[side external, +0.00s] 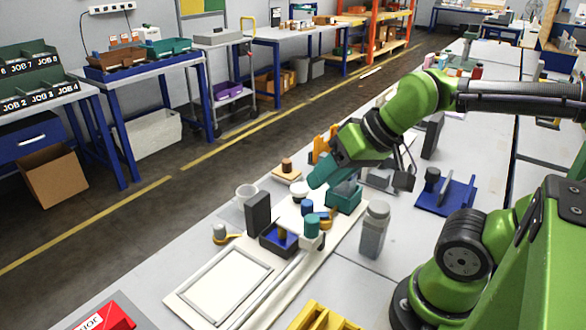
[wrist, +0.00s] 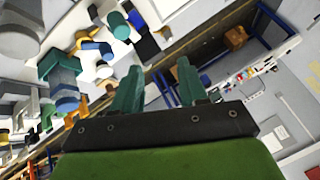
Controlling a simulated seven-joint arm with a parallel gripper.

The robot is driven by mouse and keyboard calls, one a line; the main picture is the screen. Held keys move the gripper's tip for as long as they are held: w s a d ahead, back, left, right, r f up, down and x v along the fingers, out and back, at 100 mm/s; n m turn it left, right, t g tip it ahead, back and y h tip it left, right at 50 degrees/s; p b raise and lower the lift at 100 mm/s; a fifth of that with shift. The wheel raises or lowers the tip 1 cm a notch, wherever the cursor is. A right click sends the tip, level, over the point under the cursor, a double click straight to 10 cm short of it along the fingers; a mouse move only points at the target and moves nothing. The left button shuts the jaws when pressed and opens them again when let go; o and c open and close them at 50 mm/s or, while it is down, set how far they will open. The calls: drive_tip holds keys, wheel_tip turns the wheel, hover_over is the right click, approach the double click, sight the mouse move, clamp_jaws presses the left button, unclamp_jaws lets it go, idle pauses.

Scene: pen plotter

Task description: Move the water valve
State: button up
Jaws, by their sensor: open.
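I cannot tell for sure which part is the water valve. One candidate is a small yellow fitting with a grey-teal cap (side external: 221,233), standing left of the black block on the bench. Other candidates are a blue cylinder (side external: 307,207) and a yellow-orange part (side external: 327,219) near the plotter's middle. My gripper (side external: 318,176) is above the bench, over the back of the plotter, with its teal fingers pointing down and left. In the wrist view, the two fingers of my gripper (wrist: 158,72) stand apart with nothing between them.
The plotter's white board with a grey frame (side external: 222,285) lies at the front. A black upright block (side external: 258,212), a dark blue tray (side external: 279,239), a teal box (side external: 345,197) and a grey bottle (side external: 374,230) crowd the area. A blue stand (side external: 446,196) is to the right.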

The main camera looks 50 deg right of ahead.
drive_tip(key=shift+o, duration=1.5)
drive_tip(key=shift+d+f, duration=0.1)
drive_tip(key=shift+f, duration=0.15)
drive_tip(key=n+g+h, duration=0.2)
drive_tip(key=n+g, duration=0.5)
drive_tip(key=n, duration=0.3)
approach(307, 202)
wheel_tip(307, 202, down, 11)
drive_tip(key=shift+w+r, duration=0.1)
drive_tip(key=shift+r, duration=0.1)
drive_tip(key=shift+c, duration=0.4)
drive_tip(key=c, duration=1)
